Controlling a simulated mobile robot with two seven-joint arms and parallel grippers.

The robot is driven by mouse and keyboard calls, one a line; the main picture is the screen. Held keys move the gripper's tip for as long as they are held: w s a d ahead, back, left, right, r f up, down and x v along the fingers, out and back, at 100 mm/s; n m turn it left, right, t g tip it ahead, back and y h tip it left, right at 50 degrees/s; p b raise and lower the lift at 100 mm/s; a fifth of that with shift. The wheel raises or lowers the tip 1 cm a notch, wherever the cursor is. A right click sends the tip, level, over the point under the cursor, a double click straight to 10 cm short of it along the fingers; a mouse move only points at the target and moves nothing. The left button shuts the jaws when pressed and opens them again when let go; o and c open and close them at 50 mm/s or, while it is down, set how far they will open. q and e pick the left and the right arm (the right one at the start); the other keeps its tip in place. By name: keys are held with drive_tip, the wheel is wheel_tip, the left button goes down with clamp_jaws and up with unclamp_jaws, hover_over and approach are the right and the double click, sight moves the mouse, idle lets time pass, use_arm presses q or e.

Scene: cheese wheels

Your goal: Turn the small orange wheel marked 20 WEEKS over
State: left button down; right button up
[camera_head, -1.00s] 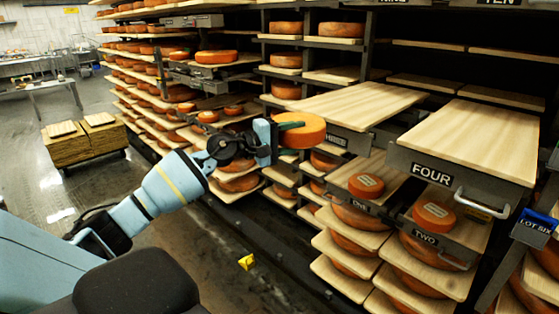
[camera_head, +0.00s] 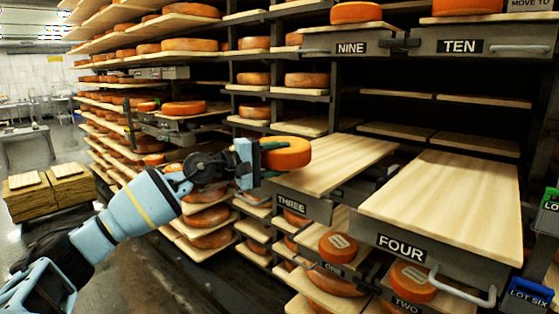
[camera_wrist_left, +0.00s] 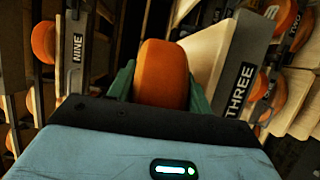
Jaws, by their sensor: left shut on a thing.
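A small orange wheel (camera_head: 287,152) is held in my left gripper (camera_head: 270,150), just beside the left edge of the pulled-out board marked THREE (camera_head: 330,165). In the left wrist view the wheel (camera_wrist_left: 162,75) sits between the two green fingers (camera_wrist_left: 160,88), which are shut on it. No 20 WEEKS marking is readable on the held wheel. Two other small orange wheels with pale labels lie lower down, one on board ONE (camera_head: 338,246) and one on board TWO (camera_head: 412,281); their label text is too small to read. My right gripper is not in view.
Boards THREE and FOUR (camera_head: 445,205) are bare. Drawers NINE (camera_head: 350,48) and TEN (camera_head: 460,46) above carry orange wheels. Racks of cheese wheels fill the left and back. A stack of boards (camera_head: 50,192) stands on the floor at left.

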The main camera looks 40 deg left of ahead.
use_arm(q)
drive_tip(key=shift+s+r, duration=0.25)
drive_tip(key=shift+w+a+f, duration=0.1)
drive_tip(key=shift+w+f, duration=0.05)
drive_tip(key=shift+f, duration=1.9)
drive_tip(key=shift+f, duration=0.3)
drive_tip(key=c, duration=0.6)
unclamp_jaws()
drive_tip(key=shift+o, duration=0.2)
drive_tip(key=shift+f, duration=0.4)
drive_tip(key=v, duration=0.8)
drive_tip(key=shift+r, duration=0.25)
